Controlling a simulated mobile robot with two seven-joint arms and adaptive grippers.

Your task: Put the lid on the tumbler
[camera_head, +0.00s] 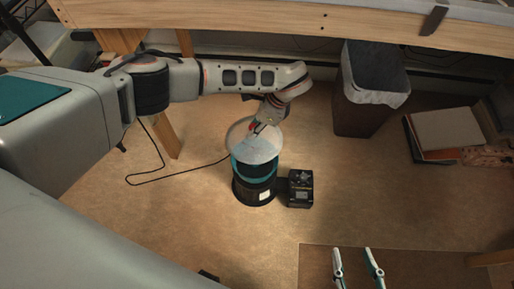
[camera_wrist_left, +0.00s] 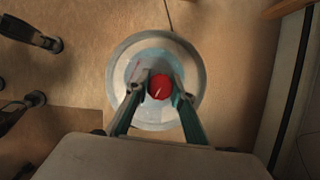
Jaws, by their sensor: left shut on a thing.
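The lid (camera_head: 243,132) is a pale translucent disc with a red knob, which shows in the left wrist view (camera_wrist_left: 160,87). My left gripper (camera_head: 262,125) is shut on the knob, with one finger on each side. The tumbler (camera_head: 255,186) is a black round machine with a teal band near its top and stands on the floor. The lid is over the tumbler's top and hides its opening. I cannot tell whether lid and tumbler touch. My right gripper (camera_head: 354,250) is at the bottom of the head view, its fingers apart and empty.
A black box (camera_head: 300,189) with a panel stands just right of the tumbler. A dark bin (camera_head: 358,117) with a white liner is at the back right, beside books (camera_head: 444,134). A wooden bench (camera_head: 290,22) spans the back. A thin cable lies on the floor at left.

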